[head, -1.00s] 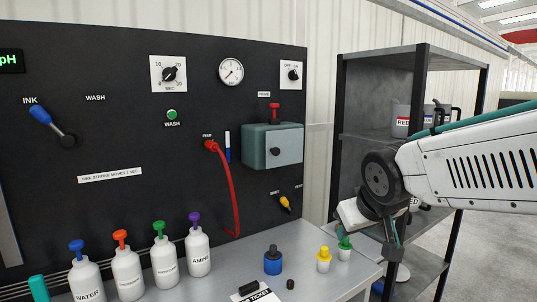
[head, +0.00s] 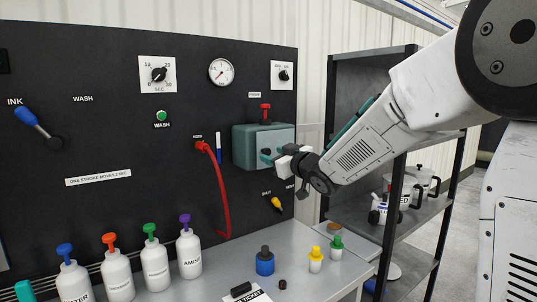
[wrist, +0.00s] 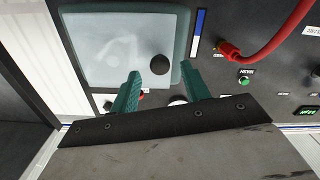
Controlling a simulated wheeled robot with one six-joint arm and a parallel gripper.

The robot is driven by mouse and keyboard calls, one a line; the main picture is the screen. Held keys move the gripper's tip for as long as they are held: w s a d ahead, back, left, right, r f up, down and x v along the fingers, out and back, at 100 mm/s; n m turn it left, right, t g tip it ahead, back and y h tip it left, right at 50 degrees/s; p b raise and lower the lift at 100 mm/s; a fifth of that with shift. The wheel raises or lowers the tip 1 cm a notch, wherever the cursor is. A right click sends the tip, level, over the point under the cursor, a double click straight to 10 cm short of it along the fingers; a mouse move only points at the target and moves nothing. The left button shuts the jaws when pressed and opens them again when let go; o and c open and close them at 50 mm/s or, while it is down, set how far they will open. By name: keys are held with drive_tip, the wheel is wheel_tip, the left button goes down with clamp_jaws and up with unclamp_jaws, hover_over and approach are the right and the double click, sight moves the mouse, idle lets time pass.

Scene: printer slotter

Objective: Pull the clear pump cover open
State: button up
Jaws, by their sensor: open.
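The pump is a teal box (head: 243,148) on the black panel, with a clear, greyish cover (head: 284,135) on its front. The cover carries a round black knob (wrist: 160,64). In the wrist view the cover (wrist: 110,50) fills the upper left, and it looks closed. My gripper (head: 272,157) is in front of the box at the cover's lower part. In the wrist view its two teal fingers are open, with the knob showing between and just past their tips. I cannot tell whether they touch it. My gripper hides the cover's lower right part in the head view.
A red hose (head: 217,190) hangs from the panel left of the box. A yellow valve handle (head: 277,203) is below it, and a red knob (head: 265,107) above. Bottles (head: 189,252) and small capped jars (head: 265,263) stand on the bench. A grey shelf (head: 410,220) stands at right.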

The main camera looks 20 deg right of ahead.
sight(268, 153)
drive_tip(key=shift+x, duration=1.7)
clamp_jaws()
drive_tip(key=shift+s, duration=0.1)
